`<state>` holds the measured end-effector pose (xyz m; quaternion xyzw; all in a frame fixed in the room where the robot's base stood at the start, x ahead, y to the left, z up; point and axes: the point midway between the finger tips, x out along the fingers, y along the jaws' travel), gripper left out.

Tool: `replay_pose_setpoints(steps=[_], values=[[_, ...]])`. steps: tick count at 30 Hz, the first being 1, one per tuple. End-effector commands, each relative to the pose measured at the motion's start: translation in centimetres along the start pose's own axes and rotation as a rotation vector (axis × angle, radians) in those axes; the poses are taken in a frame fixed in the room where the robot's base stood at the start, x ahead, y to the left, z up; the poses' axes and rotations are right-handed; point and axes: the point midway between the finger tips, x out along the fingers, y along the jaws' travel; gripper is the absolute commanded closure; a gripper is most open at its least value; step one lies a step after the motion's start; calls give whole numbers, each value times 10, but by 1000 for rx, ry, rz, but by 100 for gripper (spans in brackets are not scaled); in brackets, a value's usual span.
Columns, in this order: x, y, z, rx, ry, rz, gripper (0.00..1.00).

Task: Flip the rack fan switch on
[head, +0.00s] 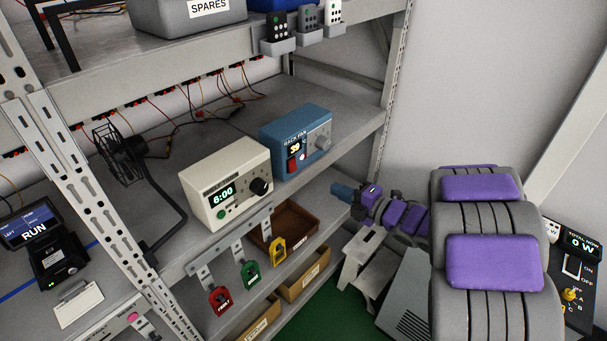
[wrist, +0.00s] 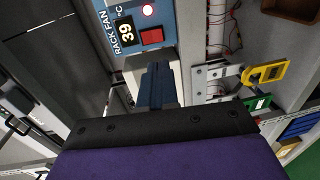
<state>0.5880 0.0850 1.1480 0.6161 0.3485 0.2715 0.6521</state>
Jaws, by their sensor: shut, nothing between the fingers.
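I cannot tell which way the rocker is tilted. My gripper (head: 337,190) is shut and empty, in front of and lower right of the box. In the wrist view its blue fingertips (wrist: 158,66) point toward the switch, apart from it.
A cream timer box (head: 226,184) showing 6:00 stands left of the fan box. Below hang red, green and yellow tags (head: 249,272) on a bracket (head: 228,246). A brown tray (head: 297,222) and a black fan (head: 120,155) are nearby. Rack uprights stand at both sides.

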Motion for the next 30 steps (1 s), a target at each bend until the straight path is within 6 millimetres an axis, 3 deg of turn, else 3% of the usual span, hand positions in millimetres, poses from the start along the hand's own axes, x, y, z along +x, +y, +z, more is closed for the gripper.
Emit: replay_pose_setpoints(steps=[18, 24, 30], values=[[103, -1, -1, 0, 2, 2, 100], [124, 0, -1, 0, 0, 0, 100], [131, 0, 0, -1, -1, 0, 100]])
